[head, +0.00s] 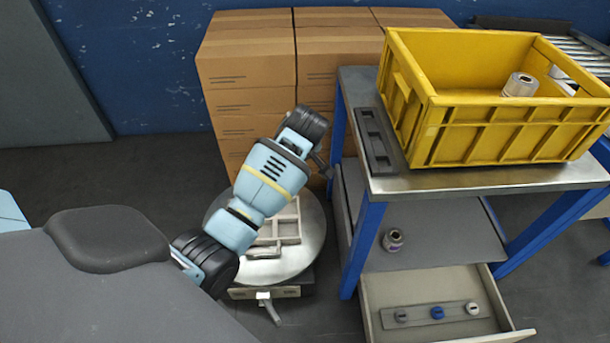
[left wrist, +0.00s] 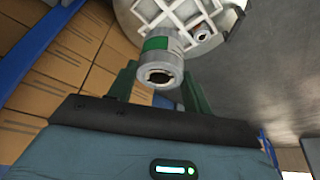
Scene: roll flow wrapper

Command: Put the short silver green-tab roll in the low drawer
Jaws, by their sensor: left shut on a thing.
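My left gripper (left wrist: 158,88) is shut on a short silver roll (left wrist: 165,62) with a green band on its side, seen in the left wrist view between the two dark green fingers. Its hollow end faces the camera. In the head view my left arm reaches toward the blue table leg, and its own wrist hides the held roll. The low drawer (head: 430,290) is pulled open at the lower right. Inside it lies a grey strip with several small round pieces, one blue. My right gripper is not in view.
A white gridded tray (head: 291,228) sits on a round turntable (head: 314,240); the wrist view shows a roll (left wrist: 201,33) in it. Another roll (head: 392,240) stands on the lower shelf (head: 440,235). A yellow crate (head: 500,125) on the table holds a silver roll (head: 520,85). Cartons (head: 245,70) stand behind.

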